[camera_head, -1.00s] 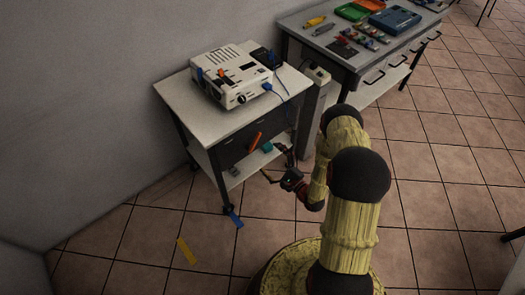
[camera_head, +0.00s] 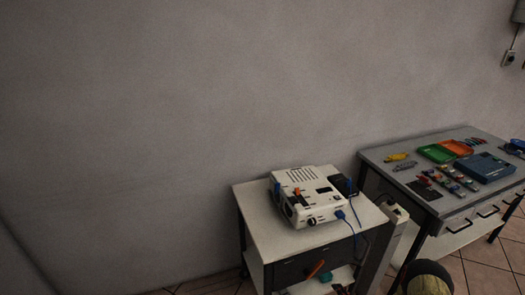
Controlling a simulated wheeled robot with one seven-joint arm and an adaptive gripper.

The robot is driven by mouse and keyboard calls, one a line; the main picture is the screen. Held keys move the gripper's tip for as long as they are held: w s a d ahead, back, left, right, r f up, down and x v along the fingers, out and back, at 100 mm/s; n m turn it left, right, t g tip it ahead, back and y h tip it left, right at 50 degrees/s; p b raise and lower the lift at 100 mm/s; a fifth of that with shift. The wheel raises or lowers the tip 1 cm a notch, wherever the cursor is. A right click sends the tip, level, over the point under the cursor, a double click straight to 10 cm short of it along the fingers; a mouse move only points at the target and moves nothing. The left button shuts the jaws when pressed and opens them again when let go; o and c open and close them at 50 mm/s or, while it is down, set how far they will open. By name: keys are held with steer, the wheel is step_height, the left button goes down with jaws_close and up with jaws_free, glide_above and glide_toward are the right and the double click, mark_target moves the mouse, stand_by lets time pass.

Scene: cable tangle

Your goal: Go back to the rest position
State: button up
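My gripper is not clearly in view now. Only a rounded yellow and black part of my own arm (camera_head: 427,278) shows at the bottom edge, right of the small table. A white device (camera_head: 311,200) with orange and blue parts and a dark knob stands on the small white table (camera_head: 262,232). A blue plug (camera_head: 341,214) sits at its front right corner with a cable hanging from it. Whether my gripper is open or shut is hidden below the picture.
A grey workbench (camera_head: 397,193) at right holds a green tray (camera_head: 436,153), an orange tray (camera_head: 457,147), a blue case (camera_head: 484,167) and small parts. A power strip box (camera_head: 398,211) stands between the tables. Bare wall (camera_head: 150,120) fills the left.

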steer(key=s+d+f+n+g+h, duration=0.3)
steer(key=s+f+n+g, duration=0.35)
steer(key=f, duration=0.65)
steer(key=s+d+n+g+h, duration=0.1)
steer(key=s+d+n+g, duration=0.1)
steer(key=s+d+g, duration=0.2)
steer(key=s+d+r+n+g+h, duration=0.1)
steer(key=s+r+n+g, duration=0.15)
steer(key=r, duration=0.75)
steer(key=s+d+r+n+g+h, duration=0.1)
steer(key=s+d+r+n+g, duration=0.15)
steer(key=r, duration=0.65)
steer(key=s+a+r+n+t, duration=0.1)
steer(key=a+r, duration=0.5)
steer(key=r, duration=0.8)
steer(key=s+a+r+n+t+p, duration=0.1)
steer(key=s+a+r, duration=0.5)
steer(key=r, duration=0.8)
steer(key=s+a+r+n+t, duration=0.3)
steer(key=a+r, duration=0.4)
steer(key=r, duration=0.7)
steer(key=shift+s+a+r+n+y, duration=0.15)
steer(key=shift+s+r+n+y, duration=0.15)
steer(key=shift+s, duration=0.25)
